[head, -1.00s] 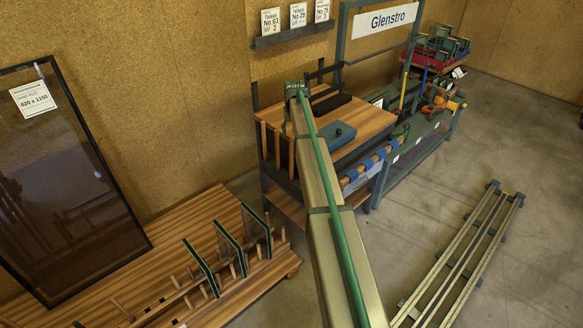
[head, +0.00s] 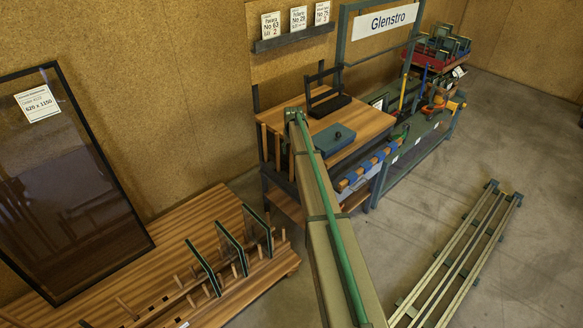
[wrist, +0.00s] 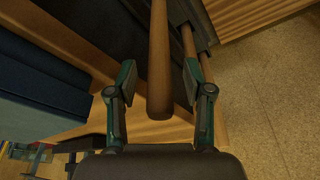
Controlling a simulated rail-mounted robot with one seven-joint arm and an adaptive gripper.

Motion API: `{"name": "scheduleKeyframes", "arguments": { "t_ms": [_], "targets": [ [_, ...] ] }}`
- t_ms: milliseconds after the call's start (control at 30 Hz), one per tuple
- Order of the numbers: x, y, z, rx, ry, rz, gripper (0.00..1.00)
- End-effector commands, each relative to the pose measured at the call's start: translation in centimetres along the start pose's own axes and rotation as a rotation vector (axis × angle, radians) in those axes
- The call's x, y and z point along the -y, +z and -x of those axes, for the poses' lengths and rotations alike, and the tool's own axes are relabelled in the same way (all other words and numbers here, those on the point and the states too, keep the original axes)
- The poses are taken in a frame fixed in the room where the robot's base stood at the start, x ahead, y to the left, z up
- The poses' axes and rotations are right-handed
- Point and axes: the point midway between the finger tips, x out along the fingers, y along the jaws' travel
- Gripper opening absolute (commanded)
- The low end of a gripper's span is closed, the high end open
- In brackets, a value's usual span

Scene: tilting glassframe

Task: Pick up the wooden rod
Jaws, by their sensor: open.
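A wooden rod (wrist: 159,55) runs down the middle of the wrist view, its rounded end nearest the camera. My gripper (wrist: 160,85) is open, with one finger on each side of this rod and visible gaps between them. A second, thinner rod (wrist: 189,60) shows just to the right, partly behind the right finger. In the head view, upright wooden rods (head: 264,142) stand at the left end of the workbench, close to my arm's far end. My gripper's fingers are hidden there, and I cannot tell which rod is between them.
The workbench (head: 365,123) carries a blue box (head: 333,139) and a black stand (head: 328,101). A rack with glass panes (head: 230,246) stands on the low wooden platform (head: 180,228) at left. Rails (head: 460,255) lie on the floor at right.

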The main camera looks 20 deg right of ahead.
Motion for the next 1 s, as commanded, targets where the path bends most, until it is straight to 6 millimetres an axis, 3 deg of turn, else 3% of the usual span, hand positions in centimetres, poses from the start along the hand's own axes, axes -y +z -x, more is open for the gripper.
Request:
{"name": "scheduleKeyframes", "arguments": {
  "t_ms": [167, 467, 1000],
  "targets": [
    [0.00, 0.02, -0.04, -0.001, 0.000, 0.000, 0.51],
    [0.00, 0.02, -0.01, -0.001, 0.000, 0.000, 0.01],
    [0.00, -0.25, 0.77, -0.003, 0.000, 0.000, 0.00]
  ]
}}
